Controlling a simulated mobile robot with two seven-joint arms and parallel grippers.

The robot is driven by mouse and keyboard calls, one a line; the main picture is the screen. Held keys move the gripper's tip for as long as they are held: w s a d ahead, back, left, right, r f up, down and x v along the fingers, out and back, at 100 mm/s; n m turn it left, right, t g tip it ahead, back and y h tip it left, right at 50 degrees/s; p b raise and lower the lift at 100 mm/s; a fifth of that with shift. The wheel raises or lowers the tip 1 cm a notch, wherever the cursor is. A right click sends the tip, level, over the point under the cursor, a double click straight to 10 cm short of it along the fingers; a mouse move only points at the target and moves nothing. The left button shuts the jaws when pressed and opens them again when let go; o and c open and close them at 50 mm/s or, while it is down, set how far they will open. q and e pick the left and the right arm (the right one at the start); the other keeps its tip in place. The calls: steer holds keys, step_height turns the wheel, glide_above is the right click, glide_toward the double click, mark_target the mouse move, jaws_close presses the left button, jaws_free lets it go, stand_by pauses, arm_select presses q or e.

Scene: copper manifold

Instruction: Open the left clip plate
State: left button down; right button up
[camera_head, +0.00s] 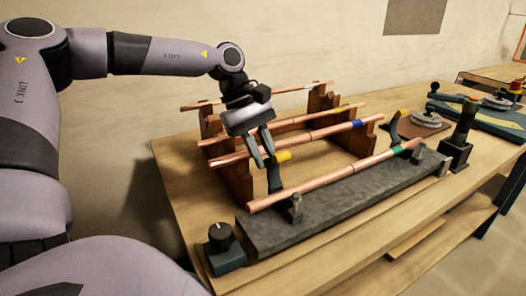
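The long grey base (345,205) lies along the table with a copper pipe (335,177) over it; the pipe has a green band near its right end. The left clip plate (274,178) looks like a dark upright lever with a yellow grip (283,156), behind the pipe's left part. It seems to stand raised, but its hinge is partly hidden. A similar right one (397,125) stands near the pipe's right end. My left gripper (265,164) points down beside the yellow grip, fingers apart. Whether it touches the grip cannot be told. My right gripper is out of view.
A wooden rack (238,182) holding several copper pipes stands behind the base, close under my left gripper. A black knob on a teal block (225,250) sits at the front left. A dark green upright tool in a holder (460,140) stands at the right.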

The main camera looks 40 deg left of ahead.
arm_select(q)
steer(key=h+b, duration=0.1)
steer(key=b, duration=0.1)
steer(key=a+f+h+b, duration=0.1)
steer(key=shift+w+a+f+g+h+b, duration=0.1)
steer(key=shift+w+a+g+h+b, duration=0.1)
steer(key=shift+g+h+b, duration=0.15)
steer(key=c, duration=1)
jaws_free()
steer(key=shift+v, duration=3.6)
